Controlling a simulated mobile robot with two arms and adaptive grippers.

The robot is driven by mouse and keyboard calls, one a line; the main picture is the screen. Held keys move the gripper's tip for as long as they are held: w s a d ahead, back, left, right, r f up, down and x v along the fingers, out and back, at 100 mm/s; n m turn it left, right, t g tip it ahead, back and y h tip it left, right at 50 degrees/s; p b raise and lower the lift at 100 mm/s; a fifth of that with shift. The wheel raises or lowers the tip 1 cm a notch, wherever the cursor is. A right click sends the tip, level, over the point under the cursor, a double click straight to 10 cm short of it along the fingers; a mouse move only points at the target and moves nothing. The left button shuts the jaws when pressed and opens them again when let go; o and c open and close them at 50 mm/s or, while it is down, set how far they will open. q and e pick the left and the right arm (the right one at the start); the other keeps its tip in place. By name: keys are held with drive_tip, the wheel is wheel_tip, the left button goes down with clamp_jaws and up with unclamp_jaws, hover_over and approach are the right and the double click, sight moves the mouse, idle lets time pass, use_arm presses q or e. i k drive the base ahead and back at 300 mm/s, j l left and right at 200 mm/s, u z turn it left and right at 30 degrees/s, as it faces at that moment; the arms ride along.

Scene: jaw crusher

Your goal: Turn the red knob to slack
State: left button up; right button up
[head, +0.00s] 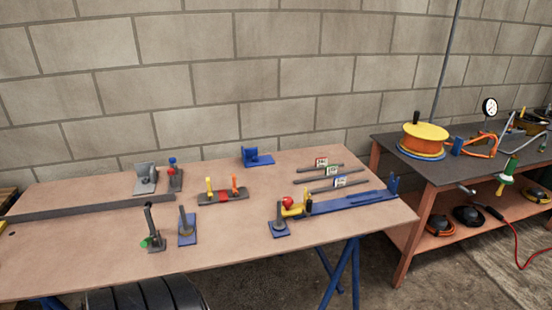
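A round red knob (288,202) sits on a small yellow fixture (297,212) at the left end of a blue bar, near the right front of the workbench (350,228). Another small red part (172,174) shows below a blue top on a grey upright device at the left back. I cannot tell which one the task means. No slack marking is readable. Neither gripper is in the head view.
The blue bar (340,205) lies along the right side. Levered stands (153,238) and a red-centred block (224,196) stand nearby. A dark-topped table (400,145) holds a yellow reel (425,136). The front middle is clear.

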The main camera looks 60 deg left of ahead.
sight(288, 202)
drive_tip(key=u, duration=1.4)
